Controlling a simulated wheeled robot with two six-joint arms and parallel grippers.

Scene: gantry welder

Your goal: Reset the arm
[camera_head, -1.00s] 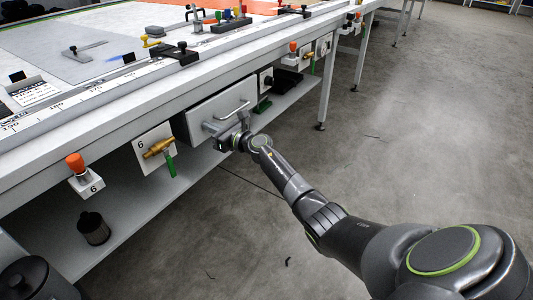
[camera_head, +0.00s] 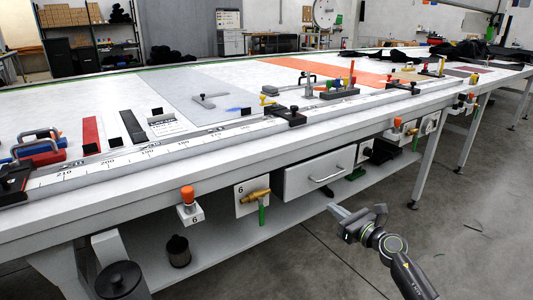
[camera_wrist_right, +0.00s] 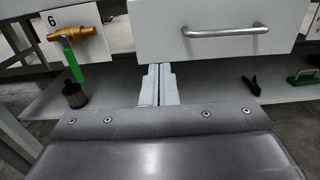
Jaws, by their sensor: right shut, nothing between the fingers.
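My right gripper (camera_head: 341,215) is in front of the table at the lower right of the head view, apart from the drawer. Its fingers also show in the right wrist view (camera_wrist_right: 159,84), together and empty. A white drawer (camera_head: 306,177) with a metal bar handle (camera_head: 325,178) sits under the table edge, beyond the gripper. In the right wrist view the drawer front (camera_wrist_right: 160,30) and its handle (camera_wrist_right: 225,31) are above and to the right of the fingertips. My left gripper is not in view.
The long white table (camera_head: 110,210) spans the head view, with a rail and several tools on top. A brass valve with a green lever (camera_head: 257,196) and an orange knob (camera_head: 188,194) hang on its front. A dark cup (camera_head: 178,251) stands on the lower shelf.

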